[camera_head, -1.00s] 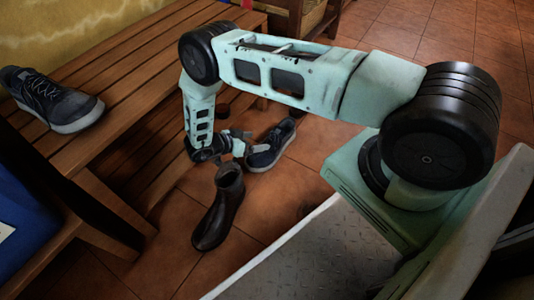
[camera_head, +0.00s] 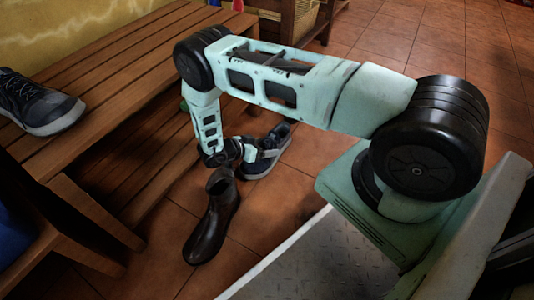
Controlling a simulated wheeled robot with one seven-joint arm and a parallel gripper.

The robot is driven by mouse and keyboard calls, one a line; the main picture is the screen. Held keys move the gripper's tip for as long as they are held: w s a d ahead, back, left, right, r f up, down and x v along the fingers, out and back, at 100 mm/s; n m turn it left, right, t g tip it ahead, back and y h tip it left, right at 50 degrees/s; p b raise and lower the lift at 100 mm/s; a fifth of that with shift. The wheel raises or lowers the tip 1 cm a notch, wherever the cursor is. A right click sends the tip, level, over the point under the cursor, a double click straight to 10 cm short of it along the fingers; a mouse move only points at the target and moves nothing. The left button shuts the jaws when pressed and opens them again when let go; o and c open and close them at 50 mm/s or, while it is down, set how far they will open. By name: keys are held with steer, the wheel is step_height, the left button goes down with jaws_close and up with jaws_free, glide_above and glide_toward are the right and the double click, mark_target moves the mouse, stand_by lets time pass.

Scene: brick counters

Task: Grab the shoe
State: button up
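A dark sneaker with a pale sole (camera_head: 262,165) lies on the tiled floor near the middle of the picture, behind a boot. My gripper (camera_head: 256,150) is low over its near-left part and overlaps it in the picture. The gripper is small and dark here, so whether its fingers are open or touch the shoe cannot be told. A brown ankle boot (camera_head: 211,225) stands on the floor in front of the gripper. Another dark laced sneaker (camera_head: 38,104) sits on the wooden bench at the left.
The slatted wooden bench (camera_head: 110,80) runs along the left, with a lower shelf (camera_head: 150,185) close beside my gripper. A wooden stand with a basket (camera_head: 300,20) is at the back. The tiled floor (camera_head: 430,40) at the upper right is clear.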

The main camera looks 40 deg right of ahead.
steer(key=c, duration=1.1)
steer(key=shift+o, duration=0.2)
steer(key=shift+r, duration=0.15)
